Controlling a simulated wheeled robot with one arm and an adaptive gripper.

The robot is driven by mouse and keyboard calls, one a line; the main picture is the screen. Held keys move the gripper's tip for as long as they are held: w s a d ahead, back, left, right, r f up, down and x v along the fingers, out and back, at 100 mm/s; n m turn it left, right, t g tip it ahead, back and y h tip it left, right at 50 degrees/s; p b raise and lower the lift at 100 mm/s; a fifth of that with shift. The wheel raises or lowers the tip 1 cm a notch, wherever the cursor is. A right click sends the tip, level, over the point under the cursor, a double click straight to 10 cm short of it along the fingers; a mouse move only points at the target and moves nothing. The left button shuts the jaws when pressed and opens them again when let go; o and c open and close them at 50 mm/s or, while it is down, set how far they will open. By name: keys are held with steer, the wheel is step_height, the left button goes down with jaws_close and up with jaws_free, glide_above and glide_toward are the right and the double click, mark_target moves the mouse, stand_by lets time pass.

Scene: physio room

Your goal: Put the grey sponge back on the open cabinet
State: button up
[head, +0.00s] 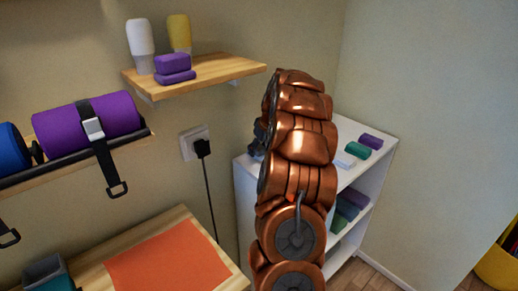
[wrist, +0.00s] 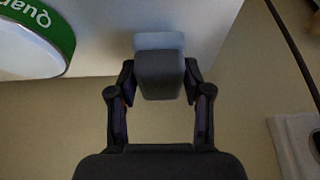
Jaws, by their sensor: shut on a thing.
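The grey sponge (wrist: 160,82) is a dark grey block between the fingertips of my gripper (wrist: 159,78) in the wrist view. My gripper is shut on it. A paler blue-grey face or block (wrist: 160,41) shows just beyond it; I cannot tell whether it is part of the sponge. The white open cabinet (head: 245,205) stands behind my copper arm in the head view. A dark part of my gripper shows left of the arm, near the cabinet top's left end; the sponge is hidden there. I cannot tell whether the sponge touches the cabinet top.
Pale (head: 345,160), green (head: 357,150) and purple (head: 371,141) blocks lie on the cabinet top's right part. More blocks sit inside. A round green-and-white labelled item (wrist: 35,38) is near my gripper. A wooden wall shelf (head: 215,72) and a socket with a plug (head: 199,145) are left.

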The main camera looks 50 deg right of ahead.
steer(key=shift+f, duration=0.35)
steer(key=shift+f, duration=0.15)
steer(key=o, duration=1)
steer(key=b+v, duration=0.2)
steer(key=v, duration=1)
steer(key=shift+s, duration=0.1)
